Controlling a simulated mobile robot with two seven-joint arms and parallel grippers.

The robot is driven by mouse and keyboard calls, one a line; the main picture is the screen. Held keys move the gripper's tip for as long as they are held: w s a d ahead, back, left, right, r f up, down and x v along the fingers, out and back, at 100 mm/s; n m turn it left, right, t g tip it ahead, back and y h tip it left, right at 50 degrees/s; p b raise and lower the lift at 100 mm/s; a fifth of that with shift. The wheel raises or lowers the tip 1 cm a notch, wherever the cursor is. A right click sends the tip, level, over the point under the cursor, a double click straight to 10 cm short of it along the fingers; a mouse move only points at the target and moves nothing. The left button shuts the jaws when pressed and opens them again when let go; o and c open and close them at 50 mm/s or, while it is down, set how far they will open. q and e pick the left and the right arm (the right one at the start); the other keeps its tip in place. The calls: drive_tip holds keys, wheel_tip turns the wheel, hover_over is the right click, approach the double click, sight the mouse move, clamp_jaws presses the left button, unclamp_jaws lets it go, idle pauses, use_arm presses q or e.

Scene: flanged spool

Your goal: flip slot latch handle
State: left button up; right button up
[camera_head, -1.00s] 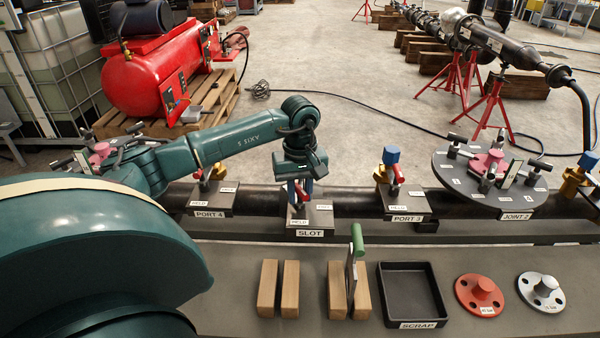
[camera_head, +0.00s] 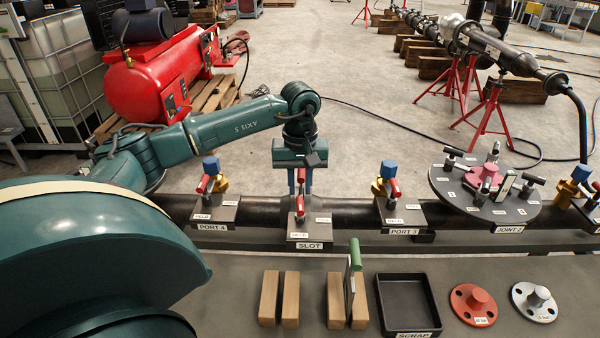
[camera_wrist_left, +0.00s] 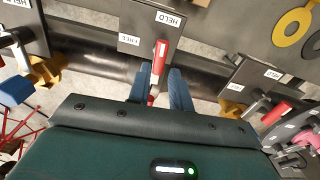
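The SLOT latch has a red handle (camera_head: 300,206) on a dark plate (camera_head: 320,231) labelled SLOT. In the left wrist view the red handle (camera_wrist_left: 161,54) stands out from the plate (camera_wrist_left: 135,18), its outer end past the fingertips. My left gripper (camera_head: 301,185) hangs over the SLOT plate from behind, its two blue fingers pointing down. In the left wrist view the fingers (camera_wrist_left: 160,88) are apart, with the lower part of the red handle between them. A gap shows beside the handle, so the gripper looks open. My right gripper is out of view.
Similar red-handled latches stand at PORT 4 (camera_head: 206,184) and PORT 3 (camera_head: 393,188), on either side. A round JOINT 2 plate (camera_head: 475,205) is at right.

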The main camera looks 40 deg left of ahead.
sight(299, 201)
use_arm(q)
drive_tip(key=shift+o, duration=0.5)
drive_tip(key=shift+r, duration=0.1)
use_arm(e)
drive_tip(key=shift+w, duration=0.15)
